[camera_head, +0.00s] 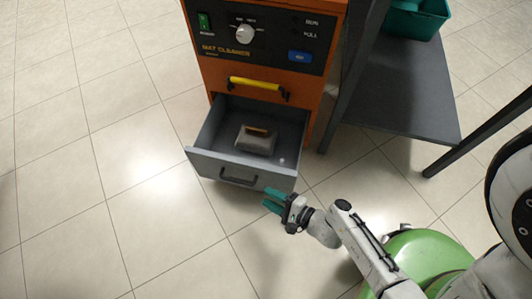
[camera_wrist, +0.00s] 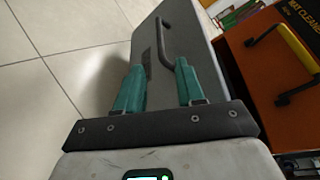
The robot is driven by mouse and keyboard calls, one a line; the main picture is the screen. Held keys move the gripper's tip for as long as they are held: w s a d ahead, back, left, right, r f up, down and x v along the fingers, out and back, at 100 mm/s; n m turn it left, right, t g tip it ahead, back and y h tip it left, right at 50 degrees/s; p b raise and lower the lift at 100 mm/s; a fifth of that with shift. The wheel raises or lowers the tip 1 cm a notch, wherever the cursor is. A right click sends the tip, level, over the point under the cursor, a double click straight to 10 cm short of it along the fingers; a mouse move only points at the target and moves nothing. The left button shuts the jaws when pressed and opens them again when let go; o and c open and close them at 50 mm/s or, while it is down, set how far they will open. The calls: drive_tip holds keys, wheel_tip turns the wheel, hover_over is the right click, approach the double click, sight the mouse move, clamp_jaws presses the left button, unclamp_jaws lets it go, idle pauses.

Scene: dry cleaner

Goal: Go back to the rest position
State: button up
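My gripper (camera_head: 273,200) with teal fingers is in front of the right end of the open grey drawer (camera_head: 213,162), low over the floor. In the wrist view the two teal fingers of my gripper (camera_wrist: 160,88) stand apart with nothing between them. The drawer's front (camera_wrist: 196,42) and its dark handle (camera_wrist: 162,45) show beyond the fingers there. I cannot tell whether a finger touches the drawer front. A grey box-like object with a brown top (camera_head: 255,141) lies inside the drawer.
The orange mat cleaner (camera_head: 215,76) has a yellow handle (camera_head: 255,84) above the open drawer. A dark table with a lower shelf (camera_head: 405,95) stands to the right, with a teal bin (camera_head: 413,22) on it. The tiled floor (camera_head: 100,190) at left is clear.

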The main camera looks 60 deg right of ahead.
idle(0.3)
drive_tip(key=s+a+r+n+g+y, duration=0.15)
drive_tip(key=a+n+g+y, duration=0.25)
drive_tip(key=n, duration=0.5)
drive_tip(key=a+r+n+g+y, duration=0.3)
drive_tip(key=a+n+g+y, duration=0.15)
drive_tip(key=n, duration=0.45)
drive_tip(key=s+d+r+n+g+h, duration=0.5)
drive_tip(key=d+r+n+g+h, duration=0.1)
drive_tip(key=d+r+h, duration=0.35)
wheel_tip(320, 180, up, 35)
drive_tip(key=p, duration=3.4)
drive_tip(key=shift+d+r+p, duration=0.2)
drive_tip(key=shift+d+p, duration=0.2)
